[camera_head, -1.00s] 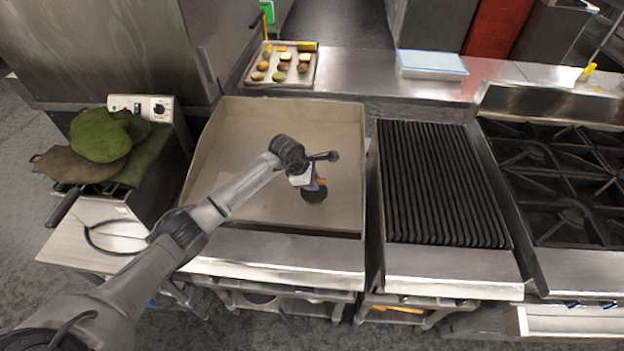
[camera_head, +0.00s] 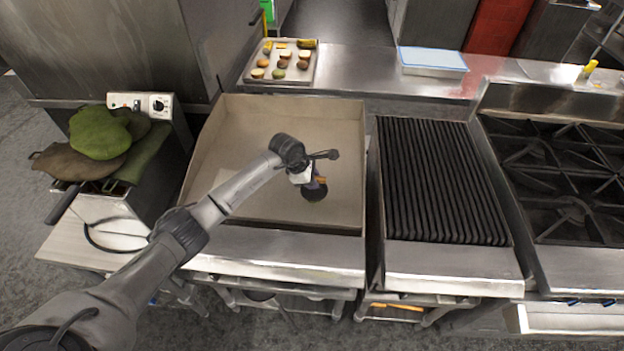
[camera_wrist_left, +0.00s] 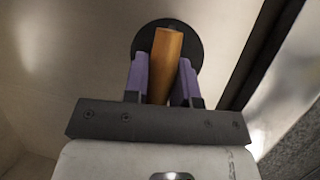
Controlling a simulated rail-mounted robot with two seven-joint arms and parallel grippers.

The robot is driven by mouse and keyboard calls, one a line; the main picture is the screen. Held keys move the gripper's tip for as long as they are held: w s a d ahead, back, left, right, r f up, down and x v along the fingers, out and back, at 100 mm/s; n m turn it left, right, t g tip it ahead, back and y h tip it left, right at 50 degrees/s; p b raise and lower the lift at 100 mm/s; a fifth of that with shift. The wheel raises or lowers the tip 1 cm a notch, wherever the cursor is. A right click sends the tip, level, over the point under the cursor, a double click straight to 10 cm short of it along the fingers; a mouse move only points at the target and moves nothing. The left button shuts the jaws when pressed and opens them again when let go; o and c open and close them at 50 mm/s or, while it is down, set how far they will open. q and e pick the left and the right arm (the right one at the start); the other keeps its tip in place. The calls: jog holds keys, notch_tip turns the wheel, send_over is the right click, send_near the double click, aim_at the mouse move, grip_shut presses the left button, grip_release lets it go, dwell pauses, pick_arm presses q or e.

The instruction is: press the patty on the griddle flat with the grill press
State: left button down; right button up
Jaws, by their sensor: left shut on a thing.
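The griddle (camera_head: 240,130) is a wide tan plate with raised walls at the left of the cooking line. My left gripper (camera_head: 317,184) is over its front right part and is shut on the grill press (camera_head: 315,194). In the left wrist view the purple fingers of my left gripper (camera_wrist_left: 165,80) hold the wooden handle of the grill press (camera_wrist_left: 167,55), and its round black plate shows beyond them. The plate is over or on the griddle; I cannot tell whether they touch. No patty shows; the press may hide it. My right gripper is not in view.
A ridged black grill (camera_head: 435,180) and a burner range (camera_head: 560,180) stand to the right. A tray of food pieces (camera_head: 312,76) is behind the griddle, with a white-blue box (camera_head: 432,62) farther right.

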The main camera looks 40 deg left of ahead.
pick_arm(q)
jog(key=shift+f, duration=0.15)
dwell(0.3)
jog(key=shift+f, duration=0.2)
dwell(0.3)
jog(key=shift+f+b, duration=0.15)
jog(key=shift+b, duration=0.15)
dwell(0.5)
dwell(1.0)
dwell(0.5)
dwell(0.7)
